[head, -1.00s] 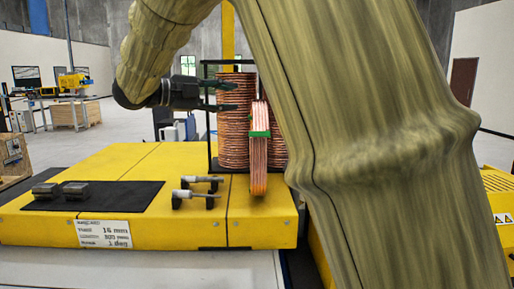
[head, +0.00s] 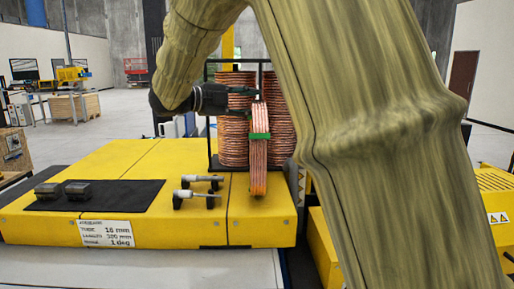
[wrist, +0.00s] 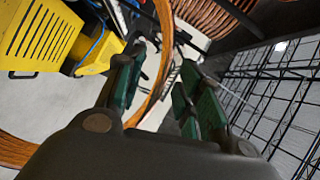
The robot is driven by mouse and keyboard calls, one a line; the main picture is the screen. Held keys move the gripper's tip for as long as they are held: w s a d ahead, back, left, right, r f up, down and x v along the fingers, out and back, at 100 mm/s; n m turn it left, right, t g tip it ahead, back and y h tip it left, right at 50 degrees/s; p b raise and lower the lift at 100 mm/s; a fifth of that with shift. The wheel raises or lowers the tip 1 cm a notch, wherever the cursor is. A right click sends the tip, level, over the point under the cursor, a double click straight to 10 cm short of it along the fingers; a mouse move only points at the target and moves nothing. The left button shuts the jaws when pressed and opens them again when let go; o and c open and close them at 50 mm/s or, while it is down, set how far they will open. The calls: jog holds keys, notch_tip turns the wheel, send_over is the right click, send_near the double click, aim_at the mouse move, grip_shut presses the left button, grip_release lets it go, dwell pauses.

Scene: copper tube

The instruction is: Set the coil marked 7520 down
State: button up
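A flat copper coil (head: 258,178) with a green band (head: 259,136) stands edge-on at the front of a black rack in the head view. No number can be read on it. My gripper (head: 245,98) is level with the coil's top, at its left side. In the wrist view my gripper (wrist: 165,68) is open, its green-padded fingers apart. A curved copper tube (wrist: 153,103) passes through the gap between the fingers in that picture. I cannot tell whether any finger touches it.
Taller stacks of copper coils (head: 234,115) sit in the black rack (head: 213,155) behind. The yellow bench (head: 130,160) carries a black mat (head: 120,195) with two dark blocks, and two metal tools (head: 195,199). A wire mesh (wrist: 275,90) is close on the right in the wrist view.

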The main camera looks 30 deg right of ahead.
grip_shut()
jog(key=shift+r, duration=0.1)
dwell(0.4)
